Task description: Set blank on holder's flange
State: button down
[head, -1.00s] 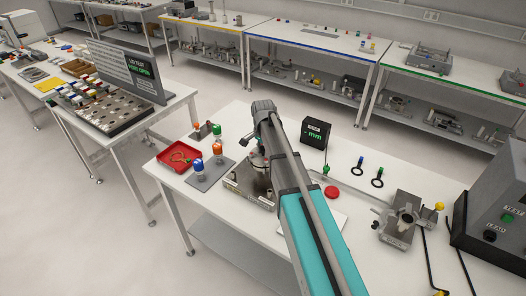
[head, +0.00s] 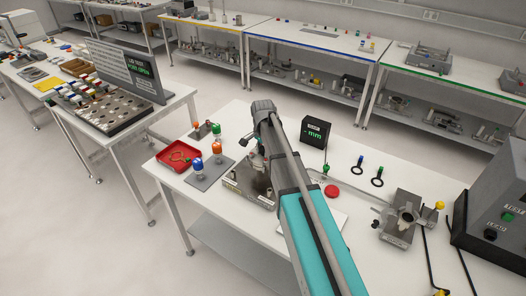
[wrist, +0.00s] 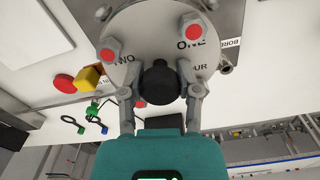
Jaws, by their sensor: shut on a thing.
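In the wrist view my gripper (wrist: 161,92) is shut on the black knob (wrist: 159,80), one finger on each side. Behind the knob is a round grey metal face (wrist: 150,35) with red-ended bolts and the partly hidden words ONE and FOUR. I cannot tell where the blank's edge ends and the flange begins, nor whether they touch. In the head view the metal holder (head: 240,190) stands on the near table. My arm hides its right part and much of my gripper.
On the near table are a red tray (head: 172,163), a grey mat (head: 200,180) with colour-capped bottles, a black display box (head: 315,133) and a red disc (head: 332,191). A metal fixture (head: 400,225) and a dark control box (head: 495,215) stand to the right.

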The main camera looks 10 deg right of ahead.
jog(key=shift+f, duration=0.1)
jog(key=shift+c, duration=1.2)
grip_release()
jog(key=shift+r+p, duration=3.45)
jog(key=shift+r, duration=0.1)
jog(key=s+f+n+b, duration=0.4)
jog(key=s+n, duration=0.1)
jog(key=s, duration=0.7)
jog(key=s+f+n+b, duration=0.4)
jog(key=s+n, duration=0.2)
jog(key=s, duration=0.6)
jog(key=shift+d, duration=0.45)
